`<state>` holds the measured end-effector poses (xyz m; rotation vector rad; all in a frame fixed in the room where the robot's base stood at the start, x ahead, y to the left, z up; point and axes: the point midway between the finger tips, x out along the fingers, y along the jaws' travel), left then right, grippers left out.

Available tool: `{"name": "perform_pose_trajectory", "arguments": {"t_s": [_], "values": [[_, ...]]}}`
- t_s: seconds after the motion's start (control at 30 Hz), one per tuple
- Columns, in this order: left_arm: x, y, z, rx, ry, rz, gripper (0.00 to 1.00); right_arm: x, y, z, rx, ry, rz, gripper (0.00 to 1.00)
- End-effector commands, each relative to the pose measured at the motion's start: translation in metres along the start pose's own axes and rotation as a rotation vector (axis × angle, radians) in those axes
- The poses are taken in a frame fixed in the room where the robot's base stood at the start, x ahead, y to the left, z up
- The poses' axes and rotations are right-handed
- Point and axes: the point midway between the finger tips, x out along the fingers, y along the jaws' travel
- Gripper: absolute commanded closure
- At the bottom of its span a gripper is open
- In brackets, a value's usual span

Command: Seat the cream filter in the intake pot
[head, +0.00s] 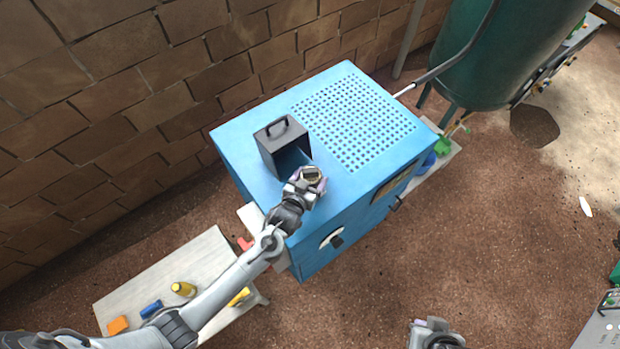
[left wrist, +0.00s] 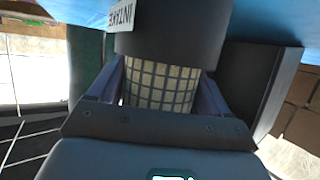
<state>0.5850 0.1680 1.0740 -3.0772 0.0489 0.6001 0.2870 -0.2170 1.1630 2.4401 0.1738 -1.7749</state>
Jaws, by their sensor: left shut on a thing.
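The cream filter (left wrist: 160,84), with a dark grid on its side, is between the fingers of my left gripper (left wrist: 160,92), which is shut on it. The dark intake pot (left wrist: 172,40) stands just beyond it in the left wrist view, with its label upside down. The filter's far end meets the pot's edge; whether it is inside the pot I cannot tell. In the head view my left gripper (head: 310,178) is over the blue cabinet's front edge, and the filter and pot are hard to separate there. My right gripper (head: 435,333) is at the bottom edge, its jaws unclear.
A dark grey open box with a handle (head: 272,150) stands on the blue cabinet (head: 245,140), close to my left gripper. Holes cover the cabinet's far top. A low bench (head: 205,255) with several small coloured things is at the lower left. A brick wall stands behind.

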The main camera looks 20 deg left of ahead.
Motion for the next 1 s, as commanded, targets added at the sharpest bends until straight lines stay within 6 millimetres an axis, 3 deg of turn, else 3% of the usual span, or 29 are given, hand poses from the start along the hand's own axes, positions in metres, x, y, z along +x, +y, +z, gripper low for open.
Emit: {"name": "perform_pose_trajectory", "arguments": {"t_s": [0.03, 0.53, 0.57, 0.67, 0.7, 1.0], "values": [[-0.0007, -0.0014, 0.0103, 0.003, -0.023, -0.003, 0.54, -0.0004, 0.0002, -0.0001, -0.001, 0.0, 0.001, 1.0], [-0.0018, -0.0019, 0.0087, 0.004, -0.023, -0.004, 0.54, -0.0046, 0.0025, -0.0009, -0.01, -0.001, 0.008, 1.0], [-0.0018, -0.0019, 0.0087, 0.004, -0.023, -0.004, 0.19, -0.0046, 0.0025, -0.0009, -0.009, -0.001, 0.008, 1.0], [-0.0019, -0.0016, 0.0086, 0.004, -0.023, -0.003, 0.04, -0.0046, 0.0024, -0.0009, -0.009, -0.001, 0.007, 1.0], [-0.0019, -0.0012, 0.0086, 0.004, -0.023, -0.002, 0.0, -0.0046, 0.0023, -0.0009, -0.009, -0.001, 0.007, 1.0], [-0.0022, 0.002, 0.0085, 0.005, -0.023, 0.004, 0.0, -0.0048, 0.0008, -0.0014, -0.003, 0.0, 0.002, 1.0]]}}
